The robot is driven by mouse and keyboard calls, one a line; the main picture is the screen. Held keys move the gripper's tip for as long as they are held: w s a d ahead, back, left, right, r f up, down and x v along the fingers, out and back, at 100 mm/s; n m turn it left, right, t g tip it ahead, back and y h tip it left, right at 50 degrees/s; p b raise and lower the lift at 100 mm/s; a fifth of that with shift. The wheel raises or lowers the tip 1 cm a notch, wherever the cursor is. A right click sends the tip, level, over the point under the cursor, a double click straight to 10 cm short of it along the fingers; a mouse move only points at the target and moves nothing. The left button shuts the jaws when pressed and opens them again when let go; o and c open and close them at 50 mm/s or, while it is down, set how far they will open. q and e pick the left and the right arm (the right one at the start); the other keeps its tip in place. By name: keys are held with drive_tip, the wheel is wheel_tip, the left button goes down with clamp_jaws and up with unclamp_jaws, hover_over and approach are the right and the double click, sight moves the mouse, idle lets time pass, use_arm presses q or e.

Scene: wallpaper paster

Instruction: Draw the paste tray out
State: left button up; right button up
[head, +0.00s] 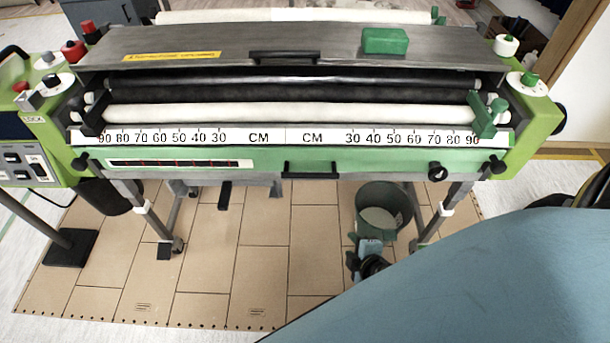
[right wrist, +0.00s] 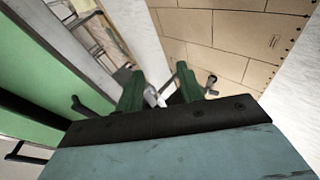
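The paste tray seems to be the long green front (head: 390,158) below the centimetre scale in the head view. It sits flush with the machine's front and has a black bar handle (head: 311,169) at its middle. My right gripper (head: 351,252) is below and right of that handle, apart from it, over the floor. In the right wrist view its two green fingers (right wrist: 158,75) stand apart, with nothing held between them. A green panel (right wrist: 42,62) fills the left of that view, with black handle-like parts beside it. My left gripper is out of view.
A dark green bucket (head: 408,203) stands on the floor below the machine, behind my right gripper. Grey machine legs (head: 447,207) flank the space. Above are white rollers (head: 290,112) and a grey lid (head: 220,42) with a green block (head: 385,41).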

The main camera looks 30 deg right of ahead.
sight(317, 178)
drive_tip(key=w+a+r+n+t+b, duration=0.1)
drive_tip(key=w+r+n+t+b, duration=0.15)
drive_tip(key=r, duration=0.45)
drive_tip(key=w+a+r+n+t+b, duration=0.1)
drive_tip(key=w+a+r+t+b, duration=0.15)
drive_tip(key=r, duration=0.45)
drive_tip(key=x, duration=0.8)
drive_tip(key=d+x, duration=0.1)
drive_tip(key=x, duration=0.3)
drive_tip(key=shift+w+r, duration=0.1)
drive_tip(key=shift+w, duration=0.2)
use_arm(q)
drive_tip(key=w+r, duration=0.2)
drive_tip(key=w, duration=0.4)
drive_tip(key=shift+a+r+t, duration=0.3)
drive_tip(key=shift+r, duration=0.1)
use_arm(e)
drive_tip(key=shift+w+d, duration=0.1)
drive_tip(key=shift+w, duration=0.35)
clamp_jaws()
